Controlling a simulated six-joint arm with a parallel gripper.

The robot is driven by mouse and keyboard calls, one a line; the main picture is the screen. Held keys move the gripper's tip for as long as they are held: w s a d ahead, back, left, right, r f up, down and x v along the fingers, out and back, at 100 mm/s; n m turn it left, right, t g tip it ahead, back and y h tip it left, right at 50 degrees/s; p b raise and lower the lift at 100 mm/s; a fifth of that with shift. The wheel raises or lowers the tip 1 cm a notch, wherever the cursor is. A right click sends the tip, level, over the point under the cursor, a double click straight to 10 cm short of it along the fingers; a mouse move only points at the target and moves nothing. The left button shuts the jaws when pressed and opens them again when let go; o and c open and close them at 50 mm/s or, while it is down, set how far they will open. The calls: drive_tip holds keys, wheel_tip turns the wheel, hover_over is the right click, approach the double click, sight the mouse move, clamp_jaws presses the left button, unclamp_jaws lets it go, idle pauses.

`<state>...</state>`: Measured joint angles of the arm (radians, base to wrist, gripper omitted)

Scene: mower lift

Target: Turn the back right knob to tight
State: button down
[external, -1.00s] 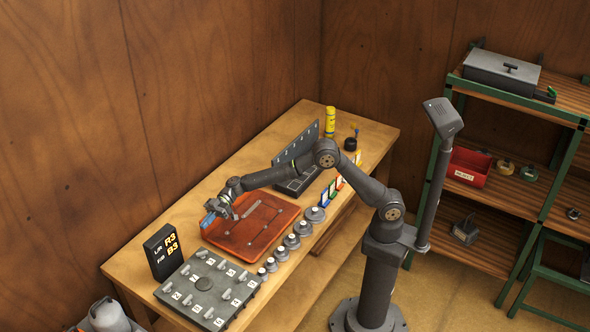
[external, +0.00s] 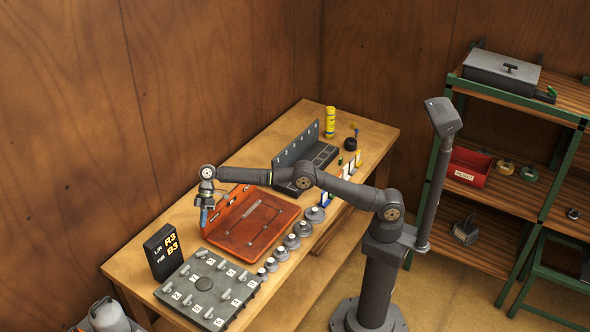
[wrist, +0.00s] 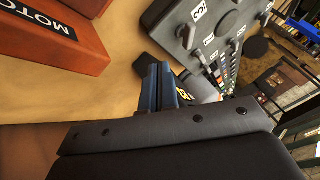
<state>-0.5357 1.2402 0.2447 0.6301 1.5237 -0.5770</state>
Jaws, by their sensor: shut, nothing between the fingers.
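A dark grey panel (external: 203,286) lies on the front left of the workbench, with several grey knobs and white number labels on it. It also shows at the upper right of the wrist view (wrist: 230,18), with a knob (wrist: 187,36) and a label. I cannot tell which knob is the back right one or how it is turned. My gripper (external: 203,224) is shut and empty, pointing down between the display box and the red tray. Its blue fingers (wrist: 158,70) are together and apart from the panel's knobs.
A black display box (external: 162,252) reads "L/R R3" and "F/B B3" behind the panel. A red tray (external: 275,233) with tools lies to the gripper's right. Several grey round pieces (external: 292,242) line the bench's front edge. A red block (wrist: 50,40) bears "MOTO".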

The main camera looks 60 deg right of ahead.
sight(202, 253)
drive_tip(key=x, duration=0.7)
drive_tip(key=shift+s+a+f, duration=0.15)
drive_tip(key=shift+a, duration=0.05)
drive_tip(key=shift+s+a, duration=0.25)
drive_tip(key=shift+s, duration=0.2)
drive_tip(key=shift+s+a, duration=0.2)
drive_tip(key=shift+s, duration=0.25)
drive_tip(key=shift+s+a, duration=0.45)
drive_tip(key=shift+s, duration=0.25)
